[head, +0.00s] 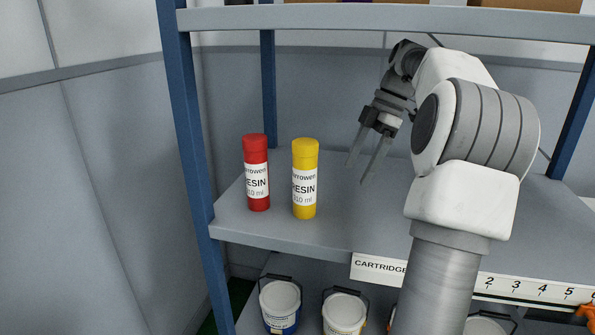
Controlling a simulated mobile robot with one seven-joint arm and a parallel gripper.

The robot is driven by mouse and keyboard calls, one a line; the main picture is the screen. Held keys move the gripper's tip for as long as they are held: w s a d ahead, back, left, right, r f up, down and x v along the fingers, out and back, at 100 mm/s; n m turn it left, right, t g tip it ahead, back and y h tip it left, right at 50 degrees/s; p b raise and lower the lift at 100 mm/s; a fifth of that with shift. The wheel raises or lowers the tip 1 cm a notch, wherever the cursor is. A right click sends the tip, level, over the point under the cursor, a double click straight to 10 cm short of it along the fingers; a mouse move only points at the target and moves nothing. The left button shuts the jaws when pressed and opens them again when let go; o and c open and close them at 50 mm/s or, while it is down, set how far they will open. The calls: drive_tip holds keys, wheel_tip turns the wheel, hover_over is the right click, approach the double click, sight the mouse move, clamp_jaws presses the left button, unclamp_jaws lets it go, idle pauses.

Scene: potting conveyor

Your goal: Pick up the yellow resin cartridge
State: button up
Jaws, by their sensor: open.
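The yellow resin cartridge (305,179) stands upright on the grey shelf (275,236), near its left end. It has a white label with black lettering. My gripper (356,173) is to the right of the yellow cartridge, its two fingers apart and pointing down toward the shelf. It is open with nothing between the fingers. A gap shows between the fingers and the cartridge, and the cartridge is fully visible. My arm hides part of the shelf to the right.
A red resin cartridge (257,172) stands upright just left of the yellow one. A blue post (190,150) rises at the shelf's left front, and an upper shelf (300,19) runs above. Several buckets, including one white bucket (280,303), sit below.

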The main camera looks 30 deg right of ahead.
sight(305, 172)
drive_tip(key=w+a+b, duration=0.1)
drive_tip(key=a, duration=0.2)
drive_tip(key=w+a+b, duration=0.2)
drive_tip(key=a, duration=0.2)
drive_tip(key=w+a+f+b, duration=0.1)
drive_tip(key=a, duration=0.3)
drive_tip(key=shift+w+b, duration=0.25)
drive_tip(key=shift+b, duration=0.15)
drive_tip(key=shift+r, duration=0.1)
clamp_jaws()
